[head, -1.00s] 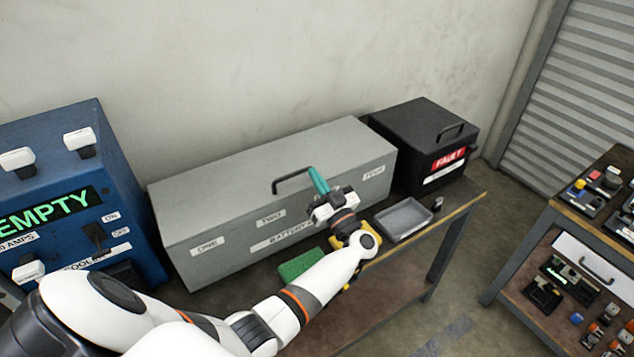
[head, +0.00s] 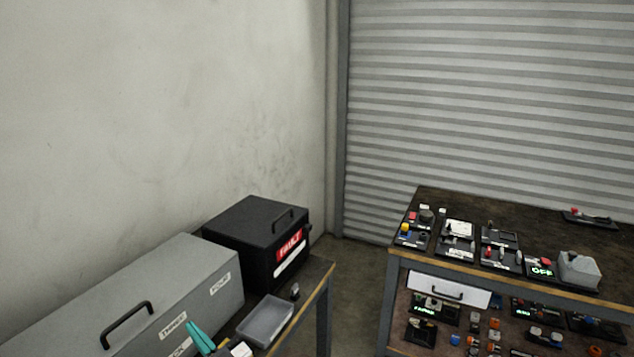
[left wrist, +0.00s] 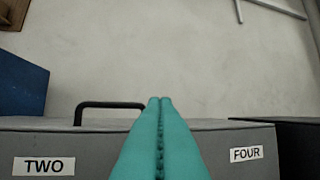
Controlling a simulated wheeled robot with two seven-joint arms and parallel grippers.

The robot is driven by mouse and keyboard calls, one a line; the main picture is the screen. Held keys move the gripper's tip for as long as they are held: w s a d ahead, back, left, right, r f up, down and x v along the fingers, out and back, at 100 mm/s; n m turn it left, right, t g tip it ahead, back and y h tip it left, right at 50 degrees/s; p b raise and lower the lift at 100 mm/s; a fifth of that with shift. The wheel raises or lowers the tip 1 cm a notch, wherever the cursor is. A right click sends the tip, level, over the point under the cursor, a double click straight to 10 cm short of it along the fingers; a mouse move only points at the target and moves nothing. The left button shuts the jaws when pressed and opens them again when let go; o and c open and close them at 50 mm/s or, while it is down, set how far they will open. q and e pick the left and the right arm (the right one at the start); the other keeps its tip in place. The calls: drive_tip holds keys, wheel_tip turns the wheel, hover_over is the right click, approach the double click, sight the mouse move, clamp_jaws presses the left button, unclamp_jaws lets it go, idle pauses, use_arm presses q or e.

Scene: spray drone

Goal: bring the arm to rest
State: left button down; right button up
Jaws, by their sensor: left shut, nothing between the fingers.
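My left gripper (head: 195,330) shows at the bottom edge of the head view, its teal fingers pointing up in front of the grey long box (head: 165,270). Most of my left arm is outside that view. In the left wrist view the teal fingers (left wrist: 160,102) are pressed together with nothing between them. They point past the grey box's top edge, between the labels TWO (left wrist: 44,166) and FOUR (left wrist: 246,154). I cannot tell whether they touch the box. My right gripper is in neither view.
A black box (head: 255,238) with a red FAULT label stands beside the grey box. A grey tray (head: 266,322) lies near the bench edge. Bare floor separates this bench from a second bench (head: 400,256) holding several small devices. A ribbed shutter (head: 480,110) stands behind.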

use_arm(q)
drive_tip(key=d+m+t+h, duration=0.9)
drive_tip(key=m+h, duration=0.3)
drive_tip(key=h, duration=0.5)
drive_tip(key=s+d+f+m+g+h, duration=0.4)
drive_tip(key=s+d+f+g+h, duration=0.1)
drive_tip(key=s+g+h, duration=0.15)
drive_tip(key=s+a+f+n+g+y, duration=0.15)
drive_tip(key=s+g, duration=0.25)
drive_tip(key=s, duration=0.4)
drive_tip(key=s+a+f+g+y, duration=0.1)
drive_tip(key=s+a+f+g, duration=0.25)
drive_tip(key=s, duration=0.35)
drive_tip(key=s+a+f+n+g+y, duration=0.15)
drive_tip(key=s+g, duration=0.25)
drive_tip(key=s, duration=0.4)
wheel_tip(320, 180, down, 26)
drive_tip(key=g, duration=0.2)
drive_tip(key=s+a+f, duration=0.1)
drive_tip(key=s+f, duration=0.7)
drive_tip(key=s+a+f, duration=0.2)
drive_tip(key=s+f, duration=0.6)
drive_tip(key=s, duration=0.1)
drive_tip(key=shift+a+f+m+g, duration=0.3)
drive_tip(key=shift+f+m+g, duration=0.05)
drive_tip(key=shift+m+g, duration=0.05)
